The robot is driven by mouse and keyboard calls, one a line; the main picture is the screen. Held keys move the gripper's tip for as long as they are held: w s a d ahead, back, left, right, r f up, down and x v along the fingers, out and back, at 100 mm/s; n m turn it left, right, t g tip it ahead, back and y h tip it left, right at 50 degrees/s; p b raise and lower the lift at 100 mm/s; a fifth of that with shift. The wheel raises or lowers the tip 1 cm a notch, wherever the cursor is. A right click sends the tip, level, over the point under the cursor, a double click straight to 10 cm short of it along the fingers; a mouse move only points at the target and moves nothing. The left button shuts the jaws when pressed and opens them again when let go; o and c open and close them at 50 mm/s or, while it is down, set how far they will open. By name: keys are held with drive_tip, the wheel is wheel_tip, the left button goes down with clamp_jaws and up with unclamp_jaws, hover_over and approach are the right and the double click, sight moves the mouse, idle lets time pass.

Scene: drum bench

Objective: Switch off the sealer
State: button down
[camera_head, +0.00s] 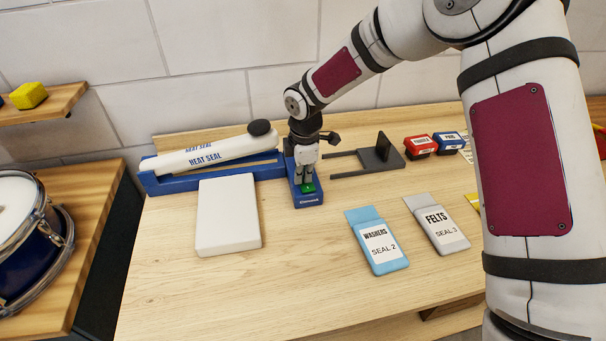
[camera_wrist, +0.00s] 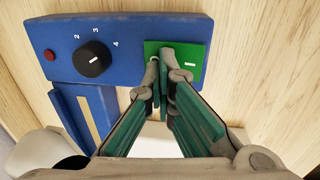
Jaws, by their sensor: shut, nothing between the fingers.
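The sealer (camera_head: 205,155) has a blue base and a white arm marked HEAT SEAL, which slopes up to the right to a black knob. Its blue control panel (camera_wrist: 120,25) carries a green switch (camera_wrist: 188,57) with a white line mark. In the head view the green switch (camera_head: 308,188) shows just below my fingertips. My gripper (camera_head: 304,183) points down over the panel, shut and empty. In the wrist view my fingertips (camera_wrist: 160,72) overlap the switch's left part and hide some of it. I cannot tell whether they touch it or how it is set.
A black dial (camera_wrist: 92,57) and a dark red round spot (camera_wrist: 49,55) sit left of the switch. A white slab (camera_head: 228,215) lies before the sealer. A black bracket (camera_head: 380,157) stands right of my gripper. Blue (camera_head: 377,242) and grey (camera_head: 437,225) pouches lie front right.

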sight(306, 189)
drive_tip(key=shift+s+d, duration=0.15)
drive_tip(key=shift+s+d+r+p, duration=0.1)
drive_tip(key=shift+s+d+p, duration=0.05)
drive_tip(key=shift+s+p, duration=0.45)
wheel_tip(306, 189, up, 12)
drive_tip(key=s, duration=0.1)
drive_tip(key=shift+s+d, duration=0.2)
idle(0.5)
